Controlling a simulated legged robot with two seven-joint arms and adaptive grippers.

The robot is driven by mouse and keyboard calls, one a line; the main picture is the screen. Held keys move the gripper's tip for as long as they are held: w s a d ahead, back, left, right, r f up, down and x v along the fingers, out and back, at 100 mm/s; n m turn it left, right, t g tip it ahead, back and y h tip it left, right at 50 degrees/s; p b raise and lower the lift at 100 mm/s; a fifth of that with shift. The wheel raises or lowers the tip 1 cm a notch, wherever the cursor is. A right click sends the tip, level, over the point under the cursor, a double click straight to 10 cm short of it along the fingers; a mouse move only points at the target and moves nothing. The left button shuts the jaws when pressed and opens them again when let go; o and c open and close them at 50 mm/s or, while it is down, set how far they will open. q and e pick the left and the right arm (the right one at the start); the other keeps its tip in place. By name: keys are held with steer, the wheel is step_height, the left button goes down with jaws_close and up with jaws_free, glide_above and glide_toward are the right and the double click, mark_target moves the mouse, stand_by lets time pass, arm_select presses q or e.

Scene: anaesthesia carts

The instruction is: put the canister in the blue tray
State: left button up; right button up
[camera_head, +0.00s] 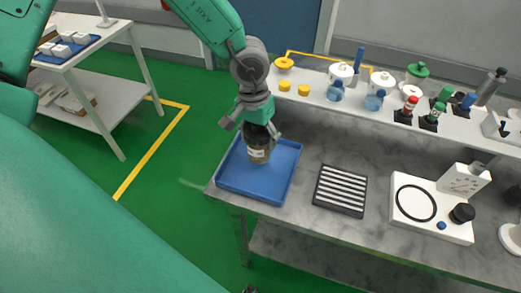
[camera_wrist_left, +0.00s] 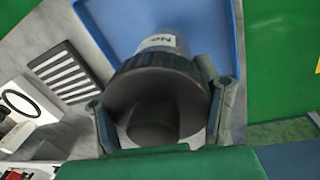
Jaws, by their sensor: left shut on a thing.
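My right gripper is not in view.
A black rack with white bars (camera_head: 340,190) lies right of the tray. A white device with a black ring (camera_head: 430,211) stands further right. Bottles and yellow caps (camera_head: 303,90) line the raised back shelf. A white side table (camera_head: 85,50) stands at the left, across green floor.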

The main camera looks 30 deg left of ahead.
mark_target(262, 149)
arm_select(q)
steer(key=shift+w+d+f, duration=0.1)
steer(key=shift+d+f, duration=0.15)
steer(key=shift+f, duration=0.2)
steer(key=f, duration=0.3)
steer(key=shift+d+f, duration=0.25)
steer(key=shift+d, duration=0.1)
steer(key=shift+a, duration=0.25)
steer(key=o, duration=1.2)
steer(key=shift+a+f, duration=0.1)
steer(key=shift+a, duration=0.05)
steer(key=shift+o, duration=0.8)
steer(key=shift+a, duration=0.1)
steer(key=shift+d+r, duration=0.25)
steer(key=shift+r, duration=0.25)
steer(key=r, duration=0.3)
steer(key=a+r, duration=0.1)
steer(key=r, duration=0.5)
steer(key=shift+a+r+p, duration=0.25)
steer(key=shift+p, duration=0.05)
steer(key=shift+a+r, duration=0.15)
steer(key=shift+r, duration=0.45)
steer(key=shift+d+r, duration=0.15)
steer(key=shift+d, duration=0.1)
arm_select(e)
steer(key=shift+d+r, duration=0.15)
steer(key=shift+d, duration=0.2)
